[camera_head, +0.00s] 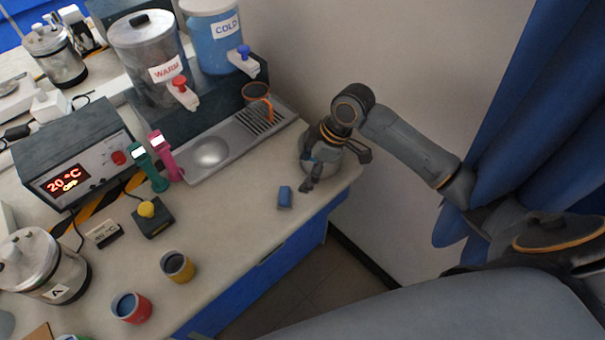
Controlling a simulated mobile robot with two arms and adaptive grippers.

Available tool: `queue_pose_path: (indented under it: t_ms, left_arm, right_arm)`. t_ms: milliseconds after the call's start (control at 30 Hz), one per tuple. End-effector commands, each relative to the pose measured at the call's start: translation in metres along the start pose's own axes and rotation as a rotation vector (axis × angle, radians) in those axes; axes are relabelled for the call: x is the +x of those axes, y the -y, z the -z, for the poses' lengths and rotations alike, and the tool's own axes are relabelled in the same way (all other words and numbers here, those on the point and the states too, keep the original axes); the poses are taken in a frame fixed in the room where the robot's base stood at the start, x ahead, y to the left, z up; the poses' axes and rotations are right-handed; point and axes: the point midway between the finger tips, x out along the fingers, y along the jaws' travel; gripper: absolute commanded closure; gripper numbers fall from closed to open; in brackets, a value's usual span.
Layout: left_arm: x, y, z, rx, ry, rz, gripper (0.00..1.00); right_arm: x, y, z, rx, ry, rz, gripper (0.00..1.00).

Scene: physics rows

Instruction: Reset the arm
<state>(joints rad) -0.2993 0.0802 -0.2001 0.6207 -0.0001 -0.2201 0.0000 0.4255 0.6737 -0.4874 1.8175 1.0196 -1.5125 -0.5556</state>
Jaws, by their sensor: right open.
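My right arm comes in from the right edge and bends down over the counter's far right corner. I cannot tell whether the fingers touch the pot. My left gripper is not in view.
The counter (235,222) is clear in its middle. WARM (147,50) and COLD (212,38) dispensers stand behind a metal drip tray (195,167) holding a brown cup (256,92). A red cup (131,308) and yellow cup (178,266) stand near the front edge. Blue curtain (545,110) hangs right.

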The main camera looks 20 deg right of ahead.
Motion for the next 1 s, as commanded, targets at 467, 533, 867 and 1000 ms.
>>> queue_pose_path:
  t_ms: [467,533,867,1000]
  left_arm:
    - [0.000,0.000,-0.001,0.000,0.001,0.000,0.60]
    - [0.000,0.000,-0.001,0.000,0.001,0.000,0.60]
    - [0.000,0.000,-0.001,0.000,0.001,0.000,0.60]
    - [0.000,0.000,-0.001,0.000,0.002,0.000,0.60]
  right_arm:
    - [0.001,0.001,0.000,0.001,0.000,-0.001,0.22]
    - [0.006,0.007,0.000,0.006,0.000,0.000,0.22]
    - [0.053,0.118,-0.016,0.288,-0.016,-0.086,0.22]
    - [0.048,0.147,-0.035,0.461,-0.007,-0.157,0.22]
